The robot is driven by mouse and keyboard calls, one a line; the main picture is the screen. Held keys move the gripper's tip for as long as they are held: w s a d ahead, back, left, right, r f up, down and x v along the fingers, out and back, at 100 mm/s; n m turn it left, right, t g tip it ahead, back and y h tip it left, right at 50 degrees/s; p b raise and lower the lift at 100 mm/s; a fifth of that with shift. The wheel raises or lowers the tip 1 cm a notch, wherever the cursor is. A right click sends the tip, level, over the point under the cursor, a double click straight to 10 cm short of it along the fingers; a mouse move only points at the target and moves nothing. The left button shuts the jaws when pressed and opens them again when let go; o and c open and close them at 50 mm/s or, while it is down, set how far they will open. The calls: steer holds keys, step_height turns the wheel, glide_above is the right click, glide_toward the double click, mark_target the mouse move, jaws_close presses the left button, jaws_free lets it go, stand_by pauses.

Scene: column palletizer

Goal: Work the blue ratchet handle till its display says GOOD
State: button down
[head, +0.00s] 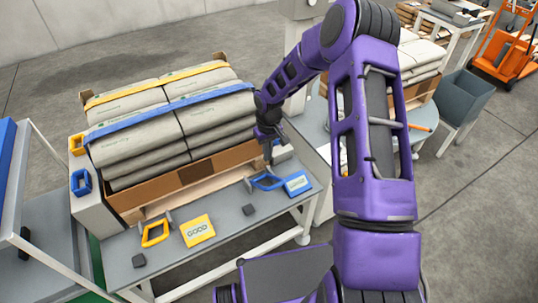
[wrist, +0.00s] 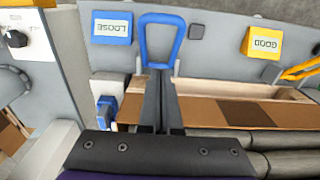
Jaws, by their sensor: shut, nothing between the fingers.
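The blue ratchet handle (head: 266,182) is a loop at the right end of the grey bench, in front of the strapped bag stack. It also shows in the wrist view (wrist: 179,45), its open loop pointing away from the stack. Its blue display (head: 297,184) stands just right of it; in the wrist view the display (wrist: 111,28) appears upside down and reads LOOSE. My gripper (head: 269,158) points down behind the blue handle. In the wrist view my gripper (wrist: 160,74) is shut and empty, its fingertips overlapping the handle's base. I cannot tell whether they touch it.
A yellow handle (head: 155,232) and a yellow display (head: 198,230) reading GOOD are at the bench's left. A blue strap (head: 170,108) and a yellow strap (head: 155,84) cross the bags. Small dark blocks (head: 249,210) lie on the bench (head: 225,222).

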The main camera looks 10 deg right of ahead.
steer(key=s+d+f, duration=0.1)
steer(key=s+f, duration=0.2)
steer(key=f, duration=0.4)
steer(key=shift+s+f, duration=0.25)
steer(key=shift+f, duration=0.05)
